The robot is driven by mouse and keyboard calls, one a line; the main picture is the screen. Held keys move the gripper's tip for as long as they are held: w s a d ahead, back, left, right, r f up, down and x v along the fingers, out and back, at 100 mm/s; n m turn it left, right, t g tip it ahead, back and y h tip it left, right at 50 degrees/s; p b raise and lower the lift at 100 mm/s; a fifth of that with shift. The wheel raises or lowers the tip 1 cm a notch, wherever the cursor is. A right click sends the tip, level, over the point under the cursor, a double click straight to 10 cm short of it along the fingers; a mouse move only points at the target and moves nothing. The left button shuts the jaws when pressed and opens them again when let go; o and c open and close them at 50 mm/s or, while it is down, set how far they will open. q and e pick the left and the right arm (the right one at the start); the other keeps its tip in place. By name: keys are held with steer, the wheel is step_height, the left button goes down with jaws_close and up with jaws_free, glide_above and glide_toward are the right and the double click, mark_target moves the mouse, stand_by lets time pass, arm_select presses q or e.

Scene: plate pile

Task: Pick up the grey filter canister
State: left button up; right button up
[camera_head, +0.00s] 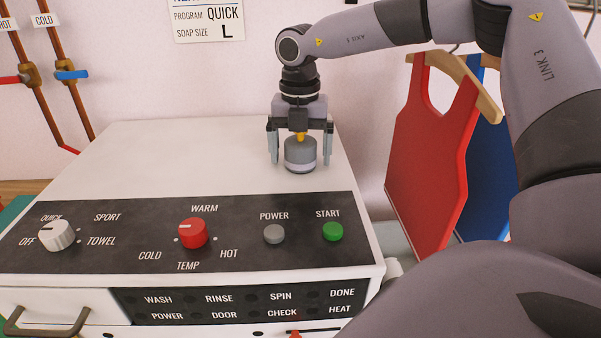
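The grey filter canister (300,157) stands upright on the white top of the washing machine (180,160), behind the control panel. It is a short grey cylinder with a lighter band low down and a yellow piece (299,136) at its top. My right gripper (300,155) points straight down over it. Its two fingers are spread wide, one on each side of the canister, and a gap shows at both sides. The gripper's body hides part of the canister's top. My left gripper is not in view.
The black control panel (130,240) carries a white knob (56,234), a red knob (192,233), a grey button (274,234) and a green button (333,231). A red apron (432,150) and a blue one (487,165) hang at the right. The machine's top left of the canister is clear.

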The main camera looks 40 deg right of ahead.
steer(key=shift+r, duration=0.1)
steer(key=c, duration=1.6)
steer(key=shift+r, duration=0.1)
step_height(320, 180, up, 20)
steer(key=shift+f, duration=0.1)
